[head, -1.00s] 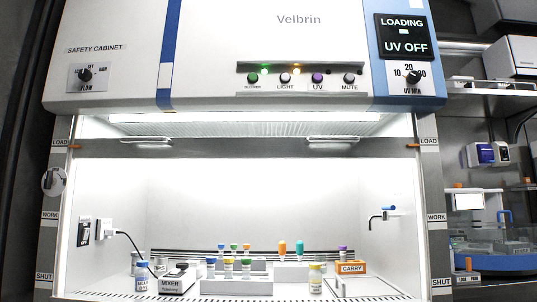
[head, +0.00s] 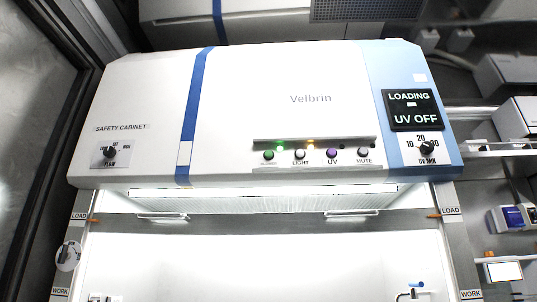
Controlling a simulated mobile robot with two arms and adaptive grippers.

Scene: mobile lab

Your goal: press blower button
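The safety cabinet (head: 270,100) fills the middle of the head view, with its white front panel facing me. The green blower button (head: 268,155) is the leftmost in a row on the panel, with a small blurred label under it. A green light (head: 280,144) glows just above it. To its right are the white LIGHT button (head: 300,154), the purple UV button (head: 333,153) and the dark MUTE button (head: 363,153). An orange light (head: 311,143) glows near LIGHT. Neither of my grippers shows in the view.
A FLOW knob (head: 110,152) is on the left of the panel. A display (head: 414,109) reads LOADING, UV OFF, above a UV MIN dial (head: 423,147). Below the panel the lit cabinet opening (head: 250,260) is open. Shelves with equipment stand at the right.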

